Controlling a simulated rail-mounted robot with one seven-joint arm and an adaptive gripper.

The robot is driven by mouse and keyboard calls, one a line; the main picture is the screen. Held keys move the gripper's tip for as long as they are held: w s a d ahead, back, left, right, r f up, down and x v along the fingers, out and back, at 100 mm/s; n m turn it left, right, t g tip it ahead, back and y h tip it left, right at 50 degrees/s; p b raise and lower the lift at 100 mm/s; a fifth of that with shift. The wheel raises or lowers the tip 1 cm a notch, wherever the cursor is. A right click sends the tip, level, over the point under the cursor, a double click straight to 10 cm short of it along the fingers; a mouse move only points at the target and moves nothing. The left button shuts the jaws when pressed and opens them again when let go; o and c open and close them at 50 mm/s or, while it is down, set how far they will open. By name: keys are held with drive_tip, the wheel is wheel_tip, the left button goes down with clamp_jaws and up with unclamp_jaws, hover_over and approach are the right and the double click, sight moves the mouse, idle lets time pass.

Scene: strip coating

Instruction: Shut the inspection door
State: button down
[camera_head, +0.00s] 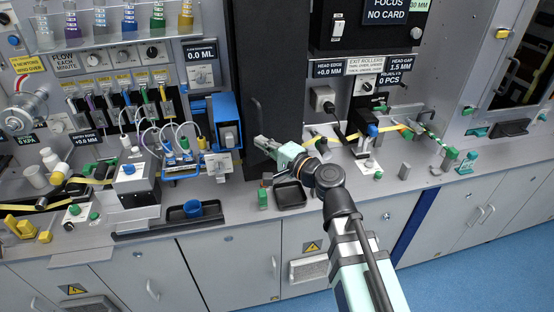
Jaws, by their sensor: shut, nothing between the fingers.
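My gripper (262,141) is shut and empty. It reaches in from the lower right and points left, in front of the lower part of a tall dark panel (264,70) at the middle of the machine. The panel has a slim upright handle (257,108) on its left side. I cannot tell whether the gripper touches the panel. No label reading inspection door is legible. A grey-framed door with a dark window (520,62) also stands at the upper right; I cannot tell which of the two is the inspection door.
A blue-sided unit (227,122) stands left of the gripper. Below the gripper are a black tray (290,196) and a small green bottle (263,196) on the counter. Rollers with yellow strip (390,128) lie to the right. Blue floor (450,270) is clear at the lower right.

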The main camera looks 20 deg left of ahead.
drive_tip(key=s+d+b, duration=0.2)
drive_tip(key=b, duration=0.1)
drive_tip(key=d+b, duration=0.1)
drive_tip(key=d, duration=0.1)
drive_tip(key=shift+s+f+b, duration=0.3)
drive_tip(key=shift+s+b, duration=0.1)
